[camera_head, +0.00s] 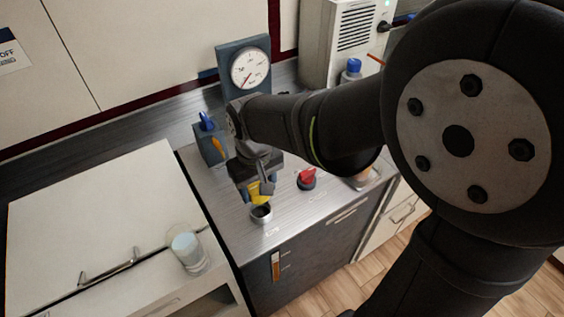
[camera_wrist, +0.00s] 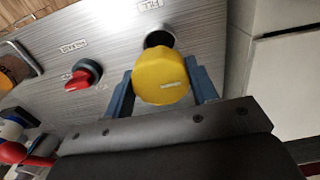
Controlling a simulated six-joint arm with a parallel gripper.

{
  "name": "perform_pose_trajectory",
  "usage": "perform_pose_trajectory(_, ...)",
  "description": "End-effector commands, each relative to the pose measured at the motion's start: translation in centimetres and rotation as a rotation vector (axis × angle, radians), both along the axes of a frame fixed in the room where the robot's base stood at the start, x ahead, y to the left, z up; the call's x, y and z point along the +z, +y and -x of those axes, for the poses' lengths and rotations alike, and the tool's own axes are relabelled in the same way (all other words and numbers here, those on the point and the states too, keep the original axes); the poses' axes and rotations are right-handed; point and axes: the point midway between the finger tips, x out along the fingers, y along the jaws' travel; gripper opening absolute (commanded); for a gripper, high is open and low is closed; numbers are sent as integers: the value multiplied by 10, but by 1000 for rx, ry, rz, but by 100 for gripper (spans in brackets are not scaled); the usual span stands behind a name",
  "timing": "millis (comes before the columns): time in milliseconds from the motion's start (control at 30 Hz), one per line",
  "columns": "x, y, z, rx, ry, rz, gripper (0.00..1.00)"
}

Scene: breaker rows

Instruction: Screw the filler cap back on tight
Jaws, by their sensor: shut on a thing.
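The yellow filler cap (camera_wrist: 160,78) is between the two blue fingers of my gripper (camera_wrist: 163,90), which is shut on it. In the head view the cap (camera_head: 254,192) is held just above and slightly left of the filler neck (camera_head: 262,212), a short metal ring with a dark open mouth on the steel top. In the wrist view the neck (camera_wrist: 159,38) shows beyond the cap, its dark opening partly hidden by it. The cap appears apart from the neck. My gripper (camera_head: 257,191) is partly hidden by its own body in the head view.
A red knob (camera_head: 307,176) stands on the steel top right of the neck. A blue-grey box (camera_head: 211,145) with tools and a gauge (camera_head: 248,68) stand behind. A clear cup (camera_head: 188,248) sits on the white cabinet at left. The steel around the neck's front is clear.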

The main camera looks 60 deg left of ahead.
Motion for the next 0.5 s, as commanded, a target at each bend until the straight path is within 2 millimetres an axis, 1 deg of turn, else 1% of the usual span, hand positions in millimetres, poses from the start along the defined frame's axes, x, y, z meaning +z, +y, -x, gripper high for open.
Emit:
perform_pose_trajectory(33, -6, -1, 0, 0, 0, 3, 30)
perform_pose_trajectory(200, -23, -1, 0, 0, 0, 4, 30)
perform_pose_trajectory(400, -36, 0, 0, 0, 0, 1, 30)
perform_pose_trajectory(500, -40, -1, 0, 0, 0, 2, 30)
